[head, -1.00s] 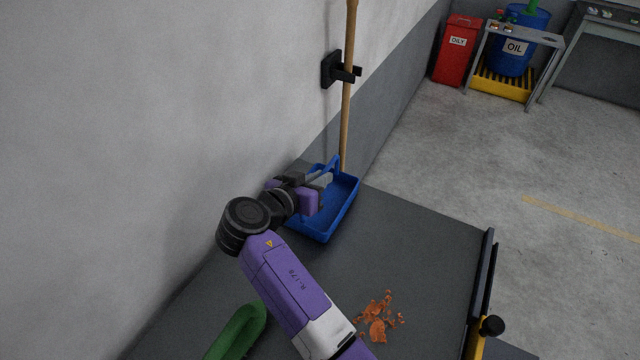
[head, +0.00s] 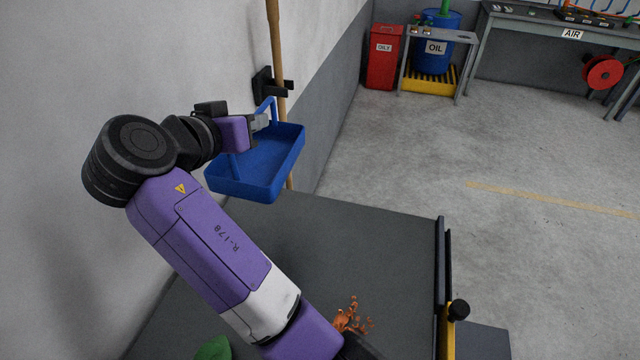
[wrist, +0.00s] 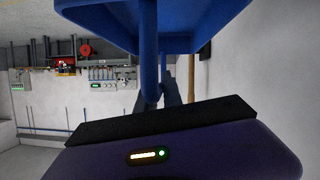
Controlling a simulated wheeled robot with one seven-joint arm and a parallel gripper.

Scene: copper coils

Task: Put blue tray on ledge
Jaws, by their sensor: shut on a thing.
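The blue tray (head: 262,165) is a shallow open tray with a raised handle, seen in the head view left of centre. My gripper (head: 264,121) is shut on its handle and holds it in the air above the far end of the dark table, close to the wall. The tray looks empty in the part I can see. In the wrist view the tray (wrist: 150,22) fills the top, with its handle between my fingers (wrist: 162,92). I cannot make out a ledge for certain.
The dark table top (head: 350,230) is mostly clear, with orange-brown scraps (head: 350,318) near the front. A green object (head: 214,349) lies at the front left. A wooden pole (head: 276,60) in a black wall holder (head: 270,86) stands right behind the tray. Open floor lies right.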

